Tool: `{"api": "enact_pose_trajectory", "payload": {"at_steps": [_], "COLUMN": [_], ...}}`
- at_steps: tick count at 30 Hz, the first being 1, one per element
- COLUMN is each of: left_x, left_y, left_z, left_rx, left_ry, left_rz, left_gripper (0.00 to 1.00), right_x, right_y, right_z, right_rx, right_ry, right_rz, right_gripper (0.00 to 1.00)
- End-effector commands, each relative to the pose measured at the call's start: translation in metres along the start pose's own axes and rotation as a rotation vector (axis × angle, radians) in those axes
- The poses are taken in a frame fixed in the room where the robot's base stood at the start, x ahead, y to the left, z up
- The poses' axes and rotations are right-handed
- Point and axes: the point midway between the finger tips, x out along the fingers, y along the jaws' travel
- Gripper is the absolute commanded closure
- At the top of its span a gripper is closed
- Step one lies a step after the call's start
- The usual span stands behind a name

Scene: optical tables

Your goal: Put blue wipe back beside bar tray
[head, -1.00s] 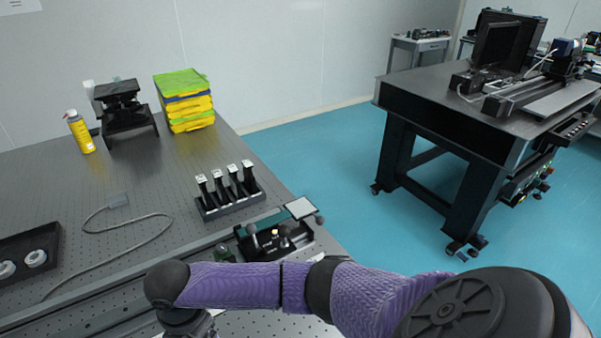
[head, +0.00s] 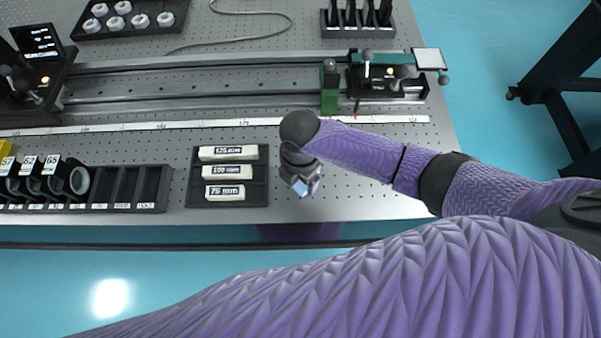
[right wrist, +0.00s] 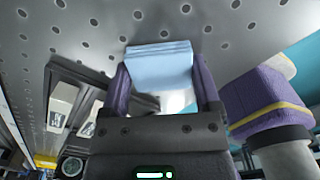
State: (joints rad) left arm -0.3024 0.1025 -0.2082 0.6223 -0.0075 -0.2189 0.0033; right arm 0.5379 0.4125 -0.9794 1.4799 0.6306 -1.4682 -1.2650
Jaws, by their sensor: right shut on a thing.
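My right gripper (head: 303,188) is shut on the light blue wipe (right wrist: 160,68), which shows folded between the two purple fingers in the right wrist view. In the head view only a small pale part of the wipe shows at the fingertips. The black bar tray (head: 263,187) lies just left of my right gripper and holds white bars marked 125, 100 and 75 mm. The tray also shows at the left of the right wrist view (right wrist: 97,92). I cannot tell whether the wipe touches the table. My left gripper is not in view.
The perforated table top (head: 370,190) is bare right of the gripper, up to its front and right edges. A long rail (head: 220,100) with a green carrier (head: 329,88) runs behind. A black slotted rack (head: 125,187) with lens rings stands left of the tray.

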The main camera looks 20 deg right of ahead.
Motion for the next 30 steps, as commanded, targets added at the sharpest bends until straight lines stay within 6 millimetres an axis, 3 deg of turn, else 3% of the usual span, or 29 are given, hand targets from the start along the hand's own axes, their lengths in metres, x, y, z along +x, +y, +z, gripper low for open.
{"api": "enact_pose_trajectory", "payload": {"at_steps": [1, 2, 4, 11, 13, 24, 30], "left_x": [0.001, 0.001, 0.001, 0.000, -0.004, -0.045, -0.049], "left_y": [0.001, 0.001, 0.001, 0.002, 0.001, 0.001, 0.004], "left_z": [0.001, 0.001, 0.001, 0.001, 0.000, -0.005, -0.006], "left_rx": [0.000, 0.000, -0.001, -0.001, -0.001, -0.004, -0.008], "left_ry": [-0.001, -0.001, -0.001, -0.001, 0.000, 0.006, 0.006], "left_rz": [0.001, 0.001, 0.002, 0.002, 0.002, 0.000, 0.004], "left_gripper": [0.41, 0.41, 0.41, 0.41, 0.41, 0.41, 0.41], "right_x": [0.002, 0.002, 0.002, 0.000, -0.008, -0.106, -0.122], "right_y": [0.000, 0.000, 0.000, 0.000, 0.000, 0.001, 0.000], "right_z": [0.000, 0.000, 0.000, 0.000, 0.000, 0.000, 0.000], "right_rx": [0.000, 0.000, 0.000, 0.000, 0.000, 0.001, 0.000], "right_ry": [0.000, 0.000, 0.000, 0.000, 0.000, 0.000, 0.001], "right_rz": [0.000, 0.000, 0.000, 0.000, 0.001, 0.004, -0.001], "right_gripper": [0.75, 0.16, 0.01, 0.00, 0.00, 0.00, 0.00]}}
